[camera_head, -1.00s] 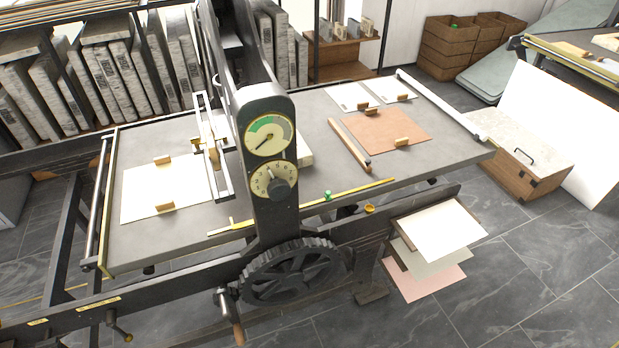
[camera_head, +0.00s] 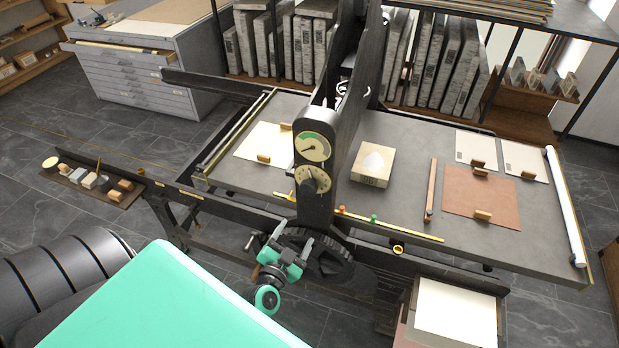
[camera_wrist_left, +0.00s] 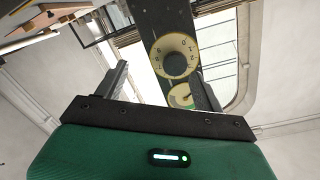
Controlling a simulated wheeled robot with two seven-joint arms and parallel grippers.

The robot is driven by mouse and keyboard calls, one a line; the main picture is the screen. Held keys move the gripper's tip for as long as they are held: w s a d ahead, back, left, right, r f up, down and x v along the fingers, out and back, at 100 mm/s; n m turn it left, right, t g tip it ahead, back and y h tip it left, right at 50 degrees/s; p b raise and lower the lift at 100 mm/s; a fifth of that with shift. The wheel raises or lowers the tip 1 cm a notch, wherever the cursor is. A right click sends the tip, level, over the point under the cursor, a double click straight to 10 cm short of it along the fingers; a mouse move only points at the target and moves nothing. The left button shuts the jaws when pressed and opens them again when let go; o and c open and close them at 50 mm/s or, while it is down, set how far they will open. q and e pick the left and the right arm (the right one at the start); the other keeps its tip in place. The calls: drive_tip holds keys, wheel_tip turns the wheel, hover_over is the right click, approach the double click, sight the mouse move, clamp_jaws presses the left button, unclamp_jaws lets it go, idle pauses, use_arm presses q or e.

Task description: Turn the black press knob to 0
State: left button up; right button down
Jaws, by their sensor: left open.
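The black press knob (camera_head: 309,186) sits at the centre of a cream numbered dial, low on the head of the dark press post (camera_head: 318,207). A second gauge (camera_head: 312,147) with a green sector is above it. The knob's setting is too small to read. My left gripper (camera_head: 292,243) is open and empty, below the dial and in front of the gear wheel. In the left wrist view the knob (camera_wrist_left: 176,66) shows beyond the open fingers (camera_wrist_left: 158,74), nearer the right finger, with the dial appearing upside down. They look apart. My right gripper is out of view.
The grey press bed (camera_head: 390,200) carries a stone block (camera_head: 373,166), paper sheets, a brown sheet (camera_head: 482,196) and a wooden bar (camera_head: 430,190). A dark gear wheel (camera_head: 335,262) is behind my gripper. A small tool shelf (camera_head: 95,186) juts out at left. A paper stack (camera_head: 455,312) is at lower right.

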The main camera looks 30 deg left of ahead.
sight(307, 191)
use_arm(q)
wheel_tip(307, 191, up, 4)
drive_tip(key=a, duration=0.2)
drive_tip(key=shift+t, duration=0.4)
drive_tip(key=p+x, duration=0.3)
drive_tip(key=x, duration=0.9)
drive_tip(key=shift+w+d+r, duration=0.1)
drive_tip(key=shift+w+r, duration=0.05)
drive_tip(key=shift+w, duration=0.1)
drive_tip(key=shift+w+p, duration=0.3)
drive_tip(key=shift+w, duration=0.2)
drive_tip(key=shift+y, duration=0.4)
drive_tip(key=shift+c, duration=0.4)
drive_tip(key=c, duration=0.9)
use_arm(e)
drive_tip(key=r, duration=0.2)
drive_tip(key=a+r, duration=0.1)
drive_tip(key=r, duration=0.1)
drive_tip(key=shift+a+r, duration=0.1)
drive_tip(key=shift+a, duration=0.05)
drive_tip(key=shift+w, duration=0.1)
